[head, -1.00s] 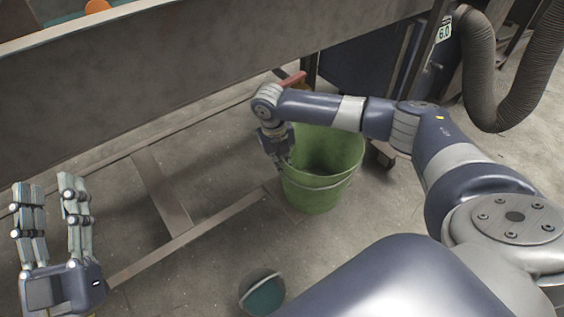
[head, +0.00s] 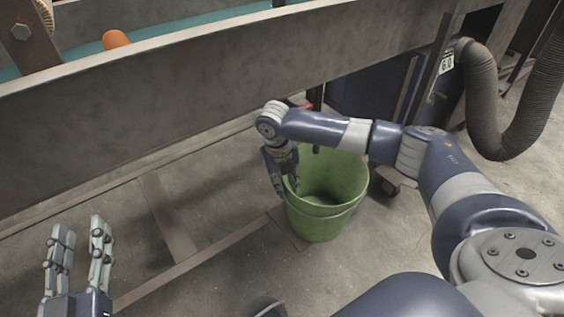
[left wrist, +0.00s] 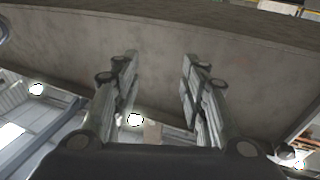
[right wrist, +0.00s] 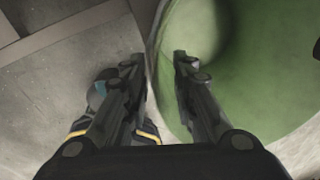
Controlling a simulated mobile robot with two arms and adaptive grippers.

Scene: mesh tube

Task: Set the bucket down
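The green bucket (head: 335,205) stands upright on the concrete floor beside the metal frame in the head view. My right gripper (head: 284,188) points down at the bucket's left rim. In the right wrist view the bucket (right wrist: 240,80) fills the right side. The two fingers of the right gripper (right wrist: 162,58) are apart, with the rim passing between them and space around it. My left gripper (head: 80,235) is open and empty at the lower left, far from the bucket. The left wrist view shows its fingers (left wrist: 160,60) apart with nothing between them.
A long conveyor with a metal side wall (head: 200,100) runs across the back, with an orange object (head: 115,39) on it. Floor rails (head: 200,252) lie left of the bucket. A ribbed hose (head: 490,110) hangs at the right.

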